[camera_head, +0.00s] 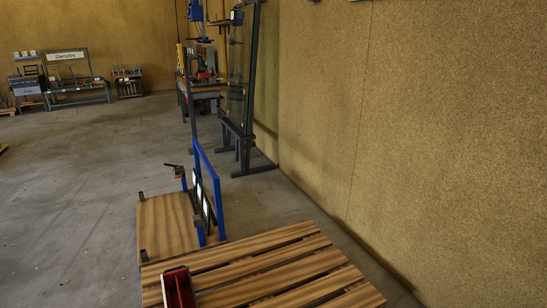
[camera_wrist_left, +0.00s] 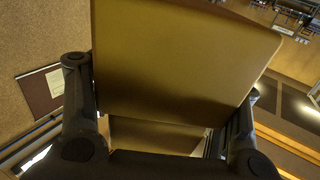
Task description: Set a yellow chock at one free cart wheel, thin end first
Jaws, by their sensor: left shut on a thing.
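In the left wrist view a yellow chock (camera_wrist_left: 180,55), looking dull ochre in this light, fills the space between the fingers of my left gripper (camera_wrist_left: 162,85). The gripper is shut on it. Its broad face is toward the camera; I cannot tell which end is thin. The cart (camera_head: 165,226) stands in the head view, with a wooden deck and a blue upright frame (camera_head: 208,175). Its wheels are not visible. Neither gripper shows in the head view, and my right gripper is in no view.
A slatted wooden pallet (camera_head: 265,262) lies in front of the cart, with a red object (camera_head: 178,288) on its left part. A wall (camera_head: 420,130) closes the right side. A dark frame stand (camera_head: 240,130) stands behind the cart. Grey floor (camera_head: 80,200) to the left is open.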

